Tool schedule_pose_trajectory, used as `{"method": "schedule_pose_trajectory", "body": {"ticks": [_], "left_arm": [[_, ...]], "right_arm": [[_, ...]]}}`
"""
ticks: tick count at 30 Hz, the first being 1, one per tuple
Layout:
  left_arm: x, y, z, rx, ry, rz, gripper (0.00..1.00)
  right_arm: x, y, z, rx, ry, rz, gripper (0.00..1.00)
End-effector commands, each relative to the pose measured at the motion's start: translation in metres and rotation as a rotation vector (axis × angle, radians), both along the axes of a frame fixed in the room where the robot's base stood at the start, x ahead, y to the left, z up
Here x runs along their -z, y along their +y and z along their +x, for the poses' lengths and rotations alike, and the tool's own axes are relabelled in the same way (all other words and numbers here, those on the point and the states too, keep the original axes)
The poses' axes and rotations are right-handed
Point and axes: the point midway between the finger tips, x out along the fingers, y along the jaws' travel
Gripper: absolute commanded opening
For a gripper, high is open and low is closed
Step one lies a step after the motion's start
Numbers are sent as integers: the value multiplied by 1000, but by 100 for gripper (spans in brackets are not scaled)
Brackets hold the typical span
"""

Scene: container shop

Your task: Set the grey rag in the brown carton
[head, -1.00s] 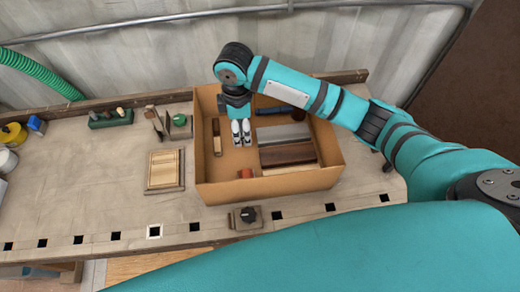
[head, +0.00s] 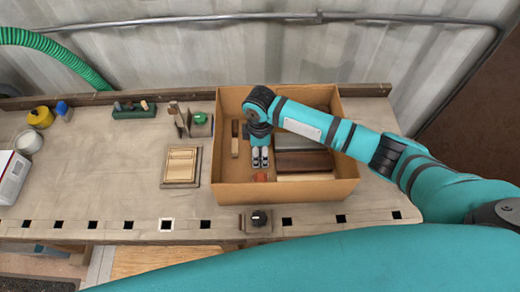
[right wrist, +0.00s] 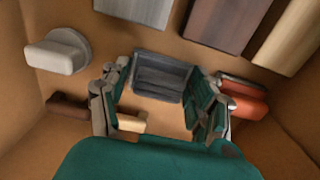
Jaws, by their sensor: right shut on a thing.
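The brown carton (head: 310,191) stands open on the workbench. My right gripper (head: 260,164) reaches down inside it, left of its middle. In the right wrist view my right gripper (right wrist: 160,97) is shut on the grey rag (right wrist: 160,76), a dark grey folded piece between the fingertips. The carton's brown floor (right wrist: 165,38) shows around it. In the head view the rag cannot be made out under the fingers. I cannot tell whether the rag touches the floor. My left gripper is not in view.
Inside the carton, several boards (head: 303,162) lie on the right, a brown bar (head: 235,138) on the left and a red-orange piece (head: 261,177) near the front. A pale round-based piece (right wrist: 60,52) shows in the wrist view. A wooden framed block (head: 181,166) lies left of the carton.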

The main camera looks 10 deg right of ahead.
Motion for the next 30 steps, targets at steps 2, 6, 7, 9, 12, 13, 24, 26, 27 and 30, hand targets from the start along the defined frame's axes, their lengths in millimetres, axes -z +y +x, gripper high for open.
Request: {"method": "schedule_pose_trajectory", "body": {"ticks": [2, 6, 7, 9, 12, 13, 24, 26, 27, 30], "left_arm": [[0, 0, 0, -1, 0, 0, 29], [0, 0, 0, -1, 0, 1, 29], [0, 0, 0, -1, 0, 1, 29], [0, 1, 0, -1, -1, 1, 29], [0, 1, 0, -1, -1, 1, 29], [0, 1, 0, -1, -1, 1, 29], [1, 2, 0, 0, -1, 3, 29], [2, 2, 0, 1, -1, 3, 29], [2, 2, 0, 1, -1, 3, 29], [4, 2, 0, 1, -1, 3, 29]], "right_arm": [[2, 0, 0, 0, 1, 0, 36], [3, 0, 0, 0, 0, 0, 74], [3, 0, 0, 0, 0, 0, 78], [3, 0, 0, 0, 0, 0, 85], [3, 0, 0, 1, 0, 0, 85], [3, 0, 0, 1, 0, 0, 85], [-25, 1, 2, 0, -4, 3, 85], [-38, 0, 2, 0, -5, 2, 85], [-46, 0, 2, 0, -5, 3, 85], [-69, 0, 2, 0, -5, 2, 85]]}}
